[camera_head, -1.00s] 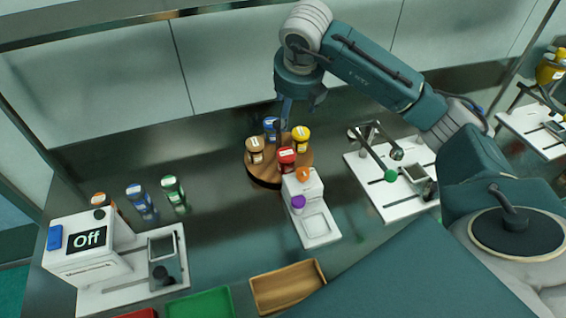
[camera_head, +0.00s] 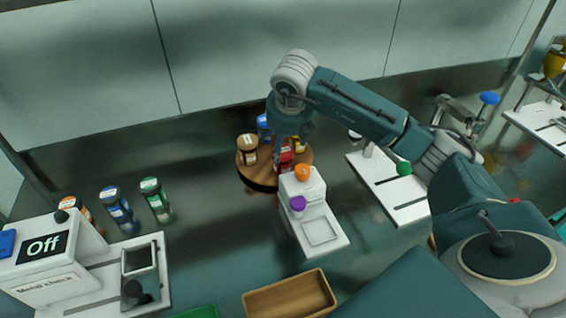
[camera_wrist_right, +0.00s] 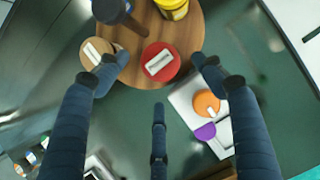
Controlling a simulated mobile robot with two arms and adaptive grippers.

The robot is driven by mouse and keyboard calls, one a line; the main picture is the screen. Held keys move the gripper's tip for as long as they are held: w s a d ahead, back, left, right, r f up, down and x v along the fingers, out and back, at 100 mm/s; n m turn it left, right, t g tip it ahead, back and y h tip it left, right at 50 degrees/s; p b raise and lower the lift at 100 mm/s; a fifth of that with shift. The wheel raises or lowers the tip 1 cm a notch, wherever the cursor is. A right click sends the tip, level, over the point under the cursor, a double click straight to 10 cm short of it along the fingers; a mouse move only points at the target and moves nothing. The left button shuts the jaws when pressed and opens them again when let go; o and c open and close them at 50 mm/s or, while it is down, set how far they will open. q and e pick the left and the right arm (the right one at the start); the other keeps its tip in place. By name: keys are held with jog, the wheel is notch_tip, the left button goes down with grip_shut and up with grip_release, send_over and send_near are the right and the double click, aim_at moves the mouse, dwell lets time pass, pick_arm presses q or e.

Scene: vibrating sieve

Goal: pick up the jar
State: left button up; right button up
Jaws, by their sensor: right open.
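Several jars stand on a round wooden turntable (camera_head: 258,182); it also shows in the right wrist view (camera_wrist_right: 140,40). A red-lidded jar (camera_head: 286,160) is at the front, partly hidden by my gripper. Its red lid (camera_wrist_right: 160,60) lies between and beyond my fingers in the wrist view. A brown-lidded jar (camera_head: 247,148) is to its left, a blue-lidded jar (camera_head: 264,128) behind and a yellow-lidded jar (camera_head: 299,144) to the right. My right gripper (camera_wrist_right: 158,82) is open and empty above the red jar, pointing down. My left gripper is out of view.
A white device (camera_head: 322,230) with orange and purple knobs stands close in front of the turntable. A wooden tray (camera_head: 290,296) lies nearer. Several jars (camera_head: 155,198) stand at left by the metal check machine (camera_head: 45,258). A white stand (camera_head: 388,190) is at right.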

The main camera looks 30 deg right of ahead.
aim_at(283, 150)
jog(key=p+x, duration=0.1)
jog(key=x, duration=0.5)
jog(key=shift+w+d+f+p, duration=0.2)
jog(key=shift+w+f+p, duration=0.05)
jog(key=shift+f+p, duration=0.05)
jog(key=shift+c, duration=0.3)
jog(key=c, duration=1.1)
